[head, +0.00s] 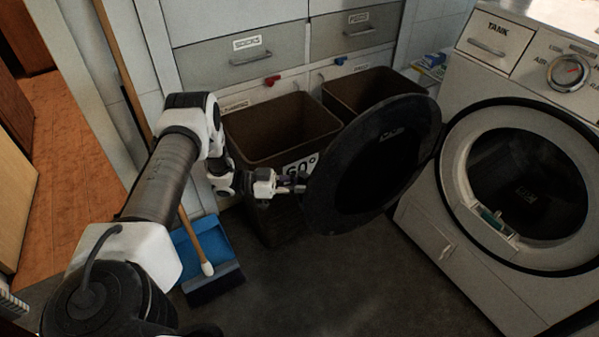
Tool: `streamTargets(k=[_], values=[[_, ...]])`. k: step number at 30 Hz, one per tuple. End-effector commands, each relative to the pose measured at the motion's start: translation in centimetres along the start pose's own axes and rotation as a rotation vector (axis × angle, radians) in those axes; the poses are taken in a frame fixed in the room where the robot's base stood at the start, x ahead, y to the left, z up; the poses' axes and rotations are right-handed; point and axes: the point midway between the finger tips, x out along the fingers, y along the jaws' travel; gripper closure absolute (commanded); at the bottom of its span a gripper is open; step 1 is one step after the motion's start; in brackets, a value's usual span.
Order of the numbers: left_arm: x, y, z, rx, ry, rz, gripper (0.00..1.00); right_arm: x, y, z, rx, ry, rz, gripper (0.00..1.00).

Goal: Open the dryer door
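The dryer (440,215) stands on the right, with its round drum opening (530,185) uncovered. Its dark round door (385,150) is swung wide out to the left, clear of the opening. My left gripper (297,185) is at the door's left rim, the edge farthest from the dryer. Its fingertips are at or very close to the rim. They are too small and dark to tell whether they grip it, touch it or stand just apart. My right gripper is out of view.
Two brown bins (282,130) stand behind the door, under drawers (238,58) with handles. A blue dustpan (210,250) and a wooden broom handle (122,70) are beside my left arm. The dark floor (340,285) in front is clear.

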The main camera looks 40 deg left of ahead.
Motion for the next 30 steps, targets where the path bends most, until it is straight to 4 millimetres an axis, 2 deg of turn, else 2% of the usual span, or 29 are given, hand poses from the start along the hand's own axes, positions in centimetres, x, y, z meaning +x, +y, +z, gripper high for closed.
streamTargets(k=[10,13,17,24,27,30], values=[[-0.1,0.0,-0.1,0.001,0.002,0.0,0.57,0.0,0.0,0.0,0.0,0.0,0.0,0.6],[-0.8,-0.1,-0.1,0.001,0.002,-0.002,0.57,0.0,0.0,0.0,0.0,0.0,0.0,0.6],[-3.2,-0.1,0.0,0.0,0.001,-0.005,0.57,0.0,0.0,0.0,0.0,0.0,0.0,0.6],[-9.4,-0.1,0.0,0.001,0.0,-0.003,0.57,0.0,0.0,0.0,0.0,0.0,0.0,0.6],[-11.1,-0.1,0.0,0.001,0.0,-0.002,0.57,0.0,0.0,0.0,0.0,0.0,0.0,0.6],[-11.9,0.0,0.1,0.0,0.0,0.0,0.57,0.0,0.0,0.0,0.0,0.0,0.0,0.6]])
